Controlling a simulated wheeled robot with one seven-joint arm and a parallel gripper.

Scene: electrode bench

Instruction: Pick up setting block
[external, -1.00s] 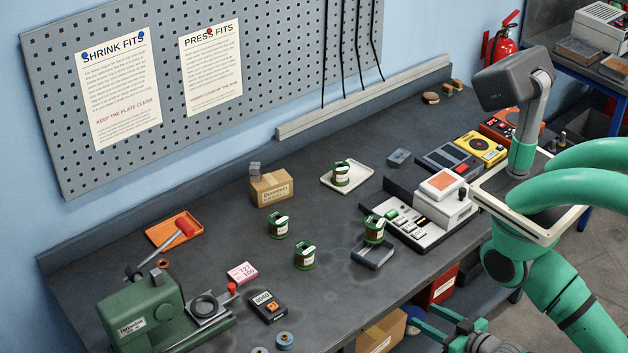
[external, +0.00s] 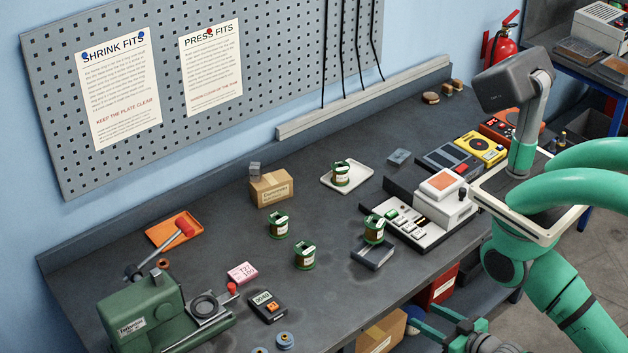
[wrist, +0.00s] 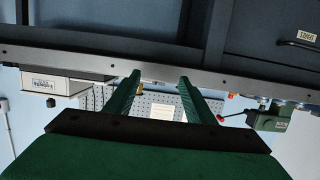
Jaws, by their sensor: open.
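No block in view is labelled as the setting block, and I cannot tell which one it is. A small grey block (external: 399,157) lies on the bench behind the white machine. Another small grey block (external: 254,169) shows at the back edge of the cardboard box (external: 271,188); I cannot tell whether it rests on the box or behind it. My gripper (external: 430,324) is low in front of the bench, apart from both blocks. In the wrist view its two green fingers (wrist: 160,80) are spread with nothing between them.
Green-banded cans (external: 305,256) stand mid-bench, one on a white tray (external: 328,183) and one at a grey open tray (external: 372,258). A green press (external: 145,315) is front left, a white machine (external: 425,229) right. The bench's front edge lies between my gripper and the bench top.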

